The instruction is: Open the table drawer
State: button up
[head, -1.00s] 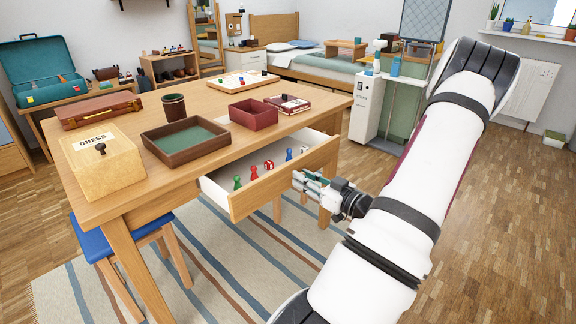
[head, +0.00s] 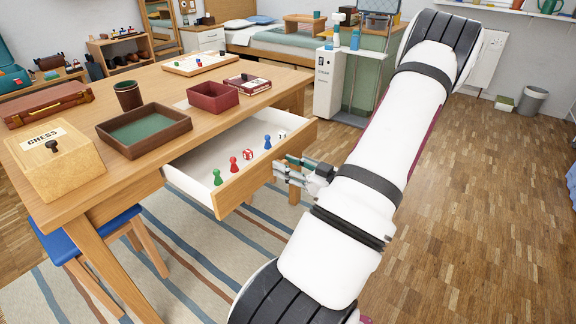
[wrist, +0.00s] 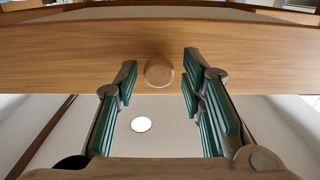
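The table drawer (head: 262,172) stands pulled well out of the wooden table (head: 62,190), with its white inside showing. My gripper (head: 279,171) is at the outer face of the drawer front. In the wrist view the wooden drawer front (wrist: 70,55) spans the picture, with a round wooden knob (wrist: 158,71) on it. My gripper (wrist: 159,70) has its green-padded fingers apart, one each side of the knob, with small gaps showing. Whether the knob is fully between the pads or just beyond them is hard to tell. In the head view the knob is hidden.
Several game pieces, including a green pawn (head: 217,177) and a red-and-white die (head: 248,154), are in the drawer. A chess box (head: 55,160), green-lined tray (head: 144,146) and dark red box (head: 213,97) stand on the tabletop. A blue stool (head: 90,233) is below. Open floor lies right.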

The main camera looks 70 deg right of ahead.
jog(key=shift+s, duration=0.1)
jog(key=v, duration=1.1)
jog(key=shift+s+a, duration=0.2)
jog(key=shift+s, duration=0.2)
